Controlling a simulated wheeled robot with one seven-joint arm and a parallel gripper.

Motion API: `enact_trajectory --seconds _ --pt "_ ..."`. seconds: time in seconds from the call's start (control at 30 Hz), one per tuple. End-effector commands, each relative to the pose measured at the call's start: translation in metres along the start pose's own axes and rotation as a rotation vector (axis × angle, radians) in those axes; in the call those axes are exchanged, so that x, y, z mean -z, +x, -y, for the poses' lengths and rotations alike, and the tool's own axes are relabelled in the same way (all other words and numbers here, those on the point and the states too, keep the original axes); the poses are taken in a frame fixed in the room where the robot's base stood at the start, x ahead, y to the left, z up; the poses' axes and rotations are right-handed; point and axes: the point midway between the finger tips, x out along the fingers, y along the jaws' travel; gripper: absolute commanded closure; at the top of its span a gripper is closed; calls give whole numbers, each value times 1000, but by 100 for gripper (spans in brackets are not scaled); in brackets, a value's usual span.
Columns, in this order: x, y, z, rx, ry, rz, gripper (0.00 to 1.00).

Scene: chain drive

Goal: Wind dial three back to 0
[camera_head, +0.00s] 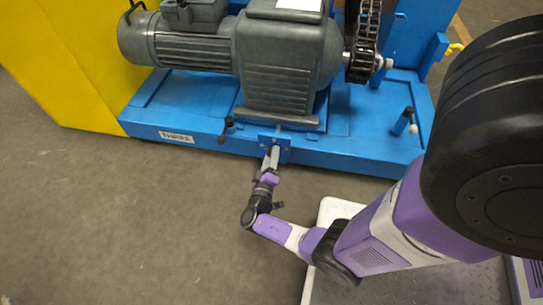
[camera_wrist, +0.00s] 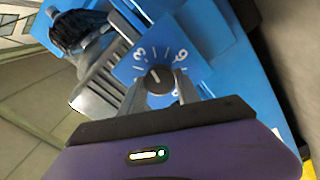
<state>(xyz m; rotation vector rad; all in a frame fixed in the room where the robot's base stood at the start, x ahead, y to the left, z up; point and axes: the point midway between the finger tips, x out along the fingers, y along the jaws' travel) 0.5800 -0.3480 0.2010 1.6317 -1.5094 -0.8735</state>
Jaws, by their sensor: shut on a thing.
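The dial is a blue square plate (camera_wrist: 134,66) with white ticks and numerals around a round black knob (camera_wrist: 159,77). In the wrist view I read a 3 at its upper left and what looks like a 6 or 9 at its upper right; the lower part is hidden. A small white mark shows on the knob, towards the upper-left side. My gripper (camera_wrist: 162,90) has a grey finger on each side of the knob and is shut on it. In the head view my gripper (camera_head: 271,157) meets the plate (camera_head: 284,152) on the front of the blue base.
A grey motor (camera_head: 195,50) and gearbox (camera_head: 280,65) stand on the blue base (camera_head: 350,150), with a chain (camera_head: 363,40) at the right. Black-knobbed levers stick up left (camera_head: 226,130) and right (camera_head: 408,120) of the dial. A white label (camera_head: 176,137) is at the left. The floor in front is clear.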

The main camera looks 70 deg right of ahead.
Motion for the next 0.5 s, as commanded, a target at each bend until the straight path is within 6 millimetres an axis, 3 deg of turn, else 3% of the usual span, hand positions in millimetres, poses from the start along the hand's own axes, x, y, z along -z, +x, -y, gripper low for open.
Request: enact_trajectory --seconds 0.5 --pt "0 0 1 1 -489 -1 100"
